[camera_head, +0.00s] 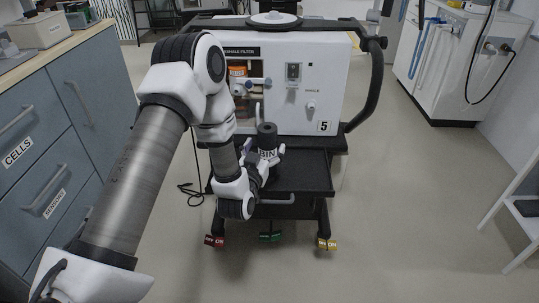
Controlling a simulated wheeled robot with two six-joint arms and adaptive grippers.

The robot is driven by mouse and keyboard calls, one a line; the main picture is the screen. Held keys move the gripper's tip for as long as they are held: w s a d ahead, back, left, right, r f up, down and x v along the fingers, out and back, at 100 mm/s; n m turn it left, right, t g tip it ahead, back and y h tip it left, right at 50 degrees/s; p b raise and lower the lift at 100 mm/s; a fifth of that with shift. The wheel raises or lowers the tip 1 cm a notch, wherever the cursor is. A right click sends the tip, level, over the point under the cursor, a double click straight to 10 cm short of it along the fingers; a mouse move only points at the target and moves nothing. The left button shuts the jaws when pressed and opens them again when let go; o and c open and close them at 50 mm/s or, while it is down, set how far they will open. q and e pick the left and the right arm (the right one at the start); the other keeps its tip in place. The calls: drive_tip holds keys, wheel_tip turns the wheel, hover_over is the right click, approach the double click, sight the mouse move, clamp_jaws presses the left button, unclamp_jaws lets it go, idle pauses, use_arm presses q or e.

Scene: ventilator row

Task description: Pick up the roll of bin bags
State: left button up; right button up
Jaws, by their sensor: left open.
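The roll of bin bags (267,136) is a black upright cylinder with white "BIN" lettering. It stands on the black shelf (303,174) of the white ventilator cart in the head view. My left arm comes in from the left, and my left gripper (268,160) is at the roll, with light fingers at its lower part. The gripper is open; whether the fingers touch the roll cannot be told. The wrist hides part of the shelf's left side. My right gripper is not in view.
The ventilator (318,85) marked 5 rises behind the shelf, with a black handle (373,85) on its right. Blue drawers (50,140) stand at the left. A white machine (450,65) stands at the back right. A black cable lies on the floor.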

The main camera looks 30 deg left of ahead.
use_arm(q)
drive_tip(key=x, duration=0.3)
drive_tip(key=shift+f, duration=0.15)
drive_tip(key=c, duration=1.4)
